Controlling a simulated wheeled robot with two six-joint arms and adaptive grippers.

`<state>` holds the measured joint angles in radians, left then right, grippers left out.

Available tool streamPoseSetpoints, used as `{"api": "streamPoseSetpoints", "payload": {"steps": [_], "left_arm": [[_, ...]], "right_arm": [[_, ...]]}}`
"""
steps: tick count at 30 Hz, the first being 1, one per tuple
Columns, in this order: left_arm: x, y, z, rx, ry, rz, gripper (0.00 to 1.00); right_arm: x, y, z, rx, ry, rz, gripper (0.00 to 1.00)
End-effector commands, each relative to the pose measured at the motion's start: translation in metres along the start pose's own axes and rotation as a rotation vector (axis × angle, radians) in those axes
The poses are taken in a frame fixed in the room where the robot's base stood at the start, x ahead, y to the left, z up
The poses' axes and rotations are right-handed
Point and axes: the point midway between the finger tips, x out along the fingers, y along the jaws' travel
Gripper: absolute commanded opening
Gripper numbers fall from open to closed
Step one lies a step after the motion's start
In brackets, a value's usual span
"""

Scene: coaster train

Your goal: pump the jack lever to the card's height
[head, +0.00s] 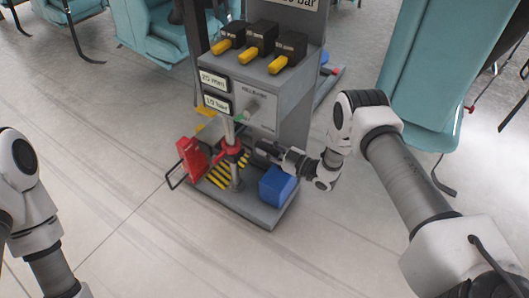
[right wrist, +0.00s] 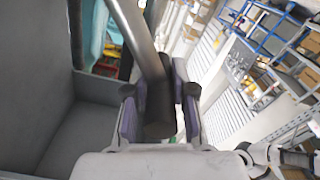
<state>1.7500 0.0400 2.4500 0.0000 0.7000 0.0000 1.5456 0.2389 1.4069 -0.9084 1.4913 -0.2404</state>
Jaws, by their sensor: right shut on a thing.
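The jack lever shows in the right wrist view as a grey metal rod (right wrist: 138,40) with a dark grip (right wrist: 158,100) at its end. My right gripper (right wrist: 160,102) is shut on that grip. In the head view my right gripper (head: 264,149) is beside the jack's grey post and red collar (head: 232,152); the grip is hardly distinguishable there. A card (head: 213,82) reading "25 mm" is on the grey cabinet's front (head: 262,105). A second card (head: 216,103) below it seems to read "1/2 bar". My left gripper is outside the view.
A red stand (head: 192,158) and a blue block (head: 277,186) are on the cabinet's base, either side of yellow-black stripes (head: 218,176). A release knob (head: 252,107) sticks out of the front. Several yellow-handled levers (head: 248,55) are above. Teal seats (head: 160,35) stand behind.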

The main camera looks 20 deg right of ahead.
Motion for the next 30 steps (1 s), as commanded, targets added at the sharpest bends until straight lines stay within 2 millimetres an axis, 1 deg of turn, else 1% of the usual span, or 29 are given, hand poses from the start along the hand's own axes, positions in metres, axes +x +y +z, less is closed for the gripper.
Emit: {"api": "streamPoseSetpoints", "payload": {"steps": [1, 10, 11, 12, 13, 23, 26, 29, 30], "left_arm": [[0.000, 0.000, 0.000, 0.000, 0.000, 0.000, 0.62], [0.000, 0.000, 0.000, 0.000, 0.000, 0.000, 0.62], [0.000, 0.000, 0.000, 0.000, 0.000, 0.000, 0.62], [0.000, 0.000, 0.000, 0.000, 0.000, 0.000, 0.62], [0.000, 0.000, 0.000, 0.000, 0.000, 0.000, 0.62], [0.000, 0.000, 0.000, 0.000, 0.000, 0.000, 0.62], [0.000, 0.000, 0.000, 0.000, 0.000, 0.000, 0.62], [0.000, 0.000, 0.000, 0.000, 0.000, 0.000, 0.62], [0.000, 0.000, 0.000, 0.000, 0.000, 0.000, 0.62]], "right_arm": [[0.000, 0.003, 0.000, -0.002, -0.002, 0.007, 0.00], [0.000, 0.004, 0.001, -0.003, -0.004, 0.008, 0.00], [0.000, 0.004, 0.001, -0.003, -0.005, 0.008, 0.32], [-0.001, 0.004, 0.001, -0.003, -0.005, 0.009, 0.46], [-0.001, 0.003, 0.001, -0.003, -0.005, 0.008, 0.53], [-0.003, 0.002, 0.001, -0.002, -0.004, 0.004, 0.53], [-0.014, 0.002, 0.002, -0.001, -0.006, 0.006, 0.53], [-0.035, 0.003, 0.002, 0.001, -0.007, 0.008, 0.53], [-0.046, 0.003, 0.002, 0.001, -0.008, 0.008, 0.53]]}}
